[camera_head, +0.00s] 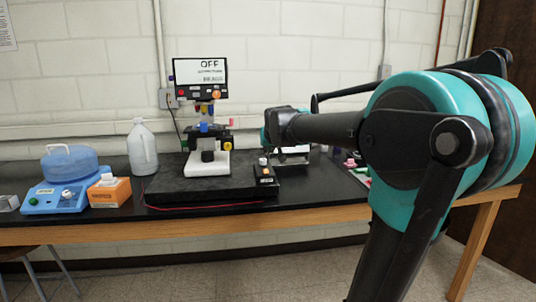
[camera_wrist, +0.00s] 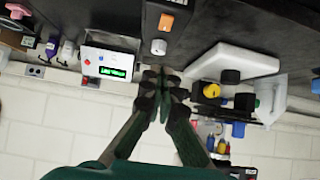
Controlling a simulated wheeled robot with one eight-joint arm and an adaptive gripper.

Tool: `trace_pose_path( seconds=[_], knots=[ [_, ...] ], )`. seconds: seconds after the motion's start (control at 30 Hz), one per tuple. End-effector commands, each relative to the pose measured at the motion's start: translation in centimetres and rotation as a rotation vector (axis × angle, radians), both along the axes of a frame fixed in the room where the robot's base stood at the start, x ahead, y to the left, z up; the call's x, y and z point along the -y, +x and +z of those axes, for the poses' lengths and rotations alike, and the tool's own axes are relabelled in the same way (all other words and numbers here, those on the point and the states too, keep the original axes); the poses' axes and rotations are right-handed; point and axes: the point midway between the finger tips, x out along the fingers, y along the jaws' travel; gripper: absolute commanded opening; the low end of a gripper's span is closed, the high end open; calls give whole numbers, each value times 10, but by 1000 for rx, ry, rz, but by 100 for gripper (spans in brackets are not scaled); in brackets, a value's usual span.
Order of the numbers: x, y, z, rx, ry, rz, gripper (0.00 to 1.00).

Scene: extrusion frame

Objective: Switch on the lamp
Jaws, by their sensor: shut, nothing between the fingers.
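A screen reading "OFF" (camera_head: 200,72) stands above a microscope-like instrument with a white base (camera_head: 208,163). A small black control box (camera_head: 266,181) with a pale knob and an orange part sits to the right of that base. In the wrist view the pale knob (camera_wrist: 158,47) and orange switch (camera_wrist: 166,21) show on it. My gripper (camera_wrist: 162,76) is shut and empty, its tips appearing just below the knob in the picture; I see no clear contact. In the head view my arm hides most of the gripper. I cannot pick out the lamp itself for certain.
A white box with a green display (camera_wrist: 112,65) lies left of my fingers in the wrist view. On the bench (camera_head: 320,206) stand a white jug (camera_head: 142,149), a blue device (camera_head: 54,197) and an orange box (camera_head: 110,193). A wall is close behind.

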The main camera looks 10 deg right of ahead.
Motion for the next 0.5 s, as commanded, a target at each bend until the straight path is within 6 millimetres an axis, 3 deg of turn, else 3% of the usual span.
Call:
trace_pose_path(
  seconds=[0.4, 0.5],
  knots=[
    [0, 57, -45, 0, 1, -1, 0],
    [0, 64, -58, 0, 1, -1, 0]
  ],
)
